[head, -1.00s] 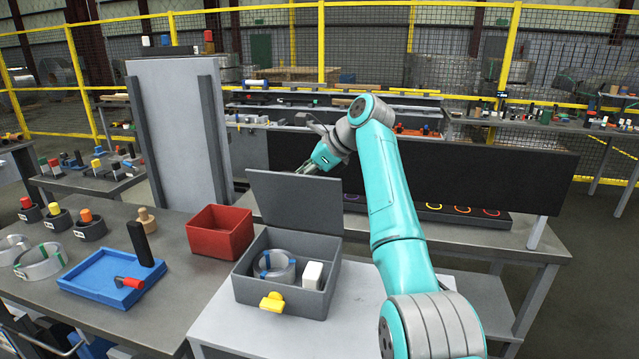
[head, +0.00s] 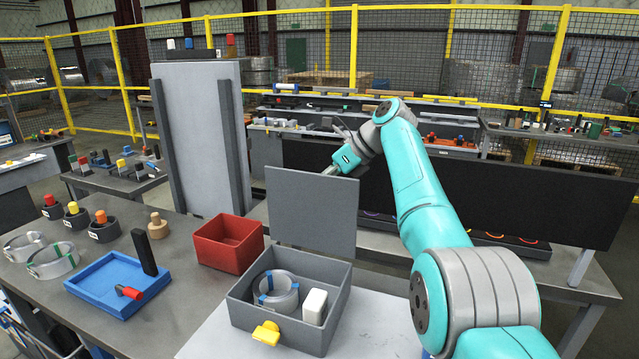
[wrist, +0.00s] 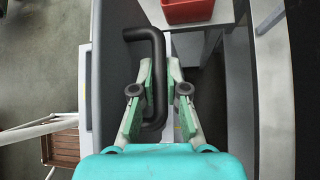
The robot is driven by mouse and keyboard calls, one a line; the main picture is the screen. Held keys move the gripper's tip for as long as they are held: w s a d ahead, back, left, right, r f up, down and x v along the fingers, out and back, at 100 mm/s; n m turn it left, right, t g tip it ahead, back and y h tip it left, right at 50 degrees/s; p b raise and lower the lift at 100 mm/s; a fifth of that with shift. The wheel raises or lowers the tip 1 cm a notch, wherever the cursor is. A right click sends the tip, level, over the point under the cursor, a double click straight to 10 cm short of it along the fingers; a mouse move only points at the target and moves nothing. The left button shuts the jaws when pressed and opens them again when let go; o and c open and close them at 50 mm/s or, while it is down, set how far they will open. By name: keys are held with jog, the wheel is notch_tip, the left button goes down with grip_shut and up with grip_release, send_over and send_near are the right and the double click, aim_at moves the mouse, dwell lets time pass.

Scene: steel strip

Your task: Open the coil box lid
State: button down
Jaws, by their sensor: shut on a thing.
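The grey coil box (head: 250,326) stands on a light table with a yellow latch (head: 266,333) on its front. Its flat grey lid (head: 312,212) stands upright at the back edge, so the box is open. A metal coil (head: 275,290) with blue bands and a white block (head: 314,306) lie inside. My gripper (head: 335,170) is behind the lid's upper right; its tips are partly hidden there. In the wrist view my gripper (wrist: 156,90) is shut on a black bent handle (wrist: 158,58), beside a dark panel face. I cannot tell where the handle is fixed.
A red bin (head: 228,243) stands left of the lid, and it also shows in the wrist view (wrist: 188,10). A long dark panel (head: 480,195) runs behind my arm. A tall grey panel (head: 203,140) and a blue tray (head: 105,290) are at the left.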

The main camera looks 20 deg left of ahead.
jog(key=shift+f, duration=0.1)
jog(key=c, duration=1.4)
grip_release()
jog(key=shift+c, duration=0.2)
jog(key=shift+d, duration=0.1)
jog(key=v, duration=1.2)
